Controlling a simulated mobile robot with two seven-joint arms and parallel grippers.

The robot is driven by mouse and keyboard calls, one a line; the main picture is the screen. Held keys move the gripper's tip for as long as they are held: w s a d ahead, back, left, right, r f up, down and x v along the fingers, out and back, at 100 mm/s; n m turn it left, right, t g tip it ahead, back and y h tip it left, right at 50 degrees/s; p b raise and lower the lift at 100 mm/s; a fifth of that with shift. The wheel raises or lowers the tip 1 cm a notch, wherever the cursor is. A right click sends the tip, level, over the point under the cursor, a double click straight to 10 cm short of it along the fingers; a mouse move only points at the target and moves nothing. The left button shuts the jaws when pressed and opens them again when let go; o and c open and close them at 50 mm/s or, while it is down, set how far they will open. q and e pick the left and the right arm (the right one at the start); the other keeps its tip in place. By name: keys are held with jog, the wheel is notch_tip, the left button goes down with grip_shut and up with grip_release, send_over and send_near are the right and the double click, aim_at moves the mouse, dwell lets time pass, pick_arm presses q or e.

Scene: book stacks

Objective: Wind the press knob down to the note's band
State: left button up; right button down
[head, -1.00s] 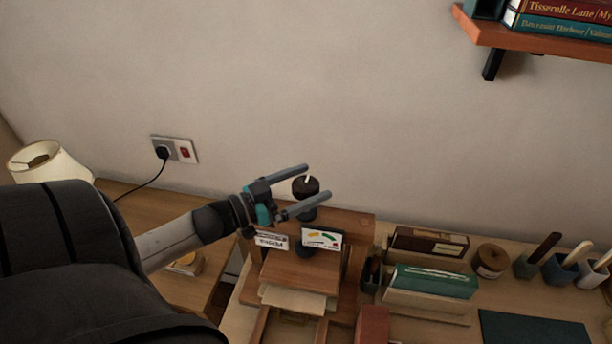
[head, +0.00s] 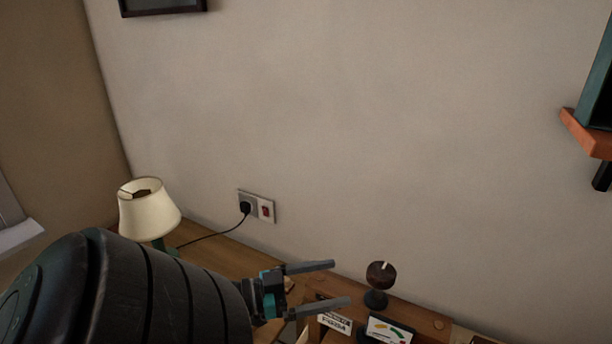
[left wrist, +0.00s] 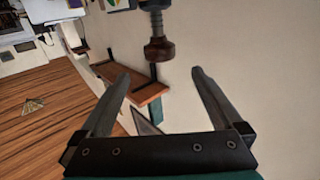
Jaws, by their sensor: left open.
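The dark brown press knob (head: 381,274), with a pale mark on its top, stands on its dark stem at the right of my left gripper (head: 341,284) in the head view. The gripper is open and empty, its fingers pointing at the knob but ending short of it. In the left wrist view the knob (left wrist: 159,49) hangs upside down beyond the open fingertips (left wrist: 162,74), roughly centred between them. A white card with coloured bands (head: 389,331) stands below the knob, partly cut off by the frame edge. My right gripper is out of view.
A lettered white card (head: 334,318) stands left of the banded card. A cream lamp (head: 149,211) and a wall socket (head: 256,206) with a plug and cord are at the left. A shelf (head: 588,134) is at the far right.

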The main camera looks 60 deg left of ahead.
pick_arm(q)
jog(key=shift+v, duration=2.05)
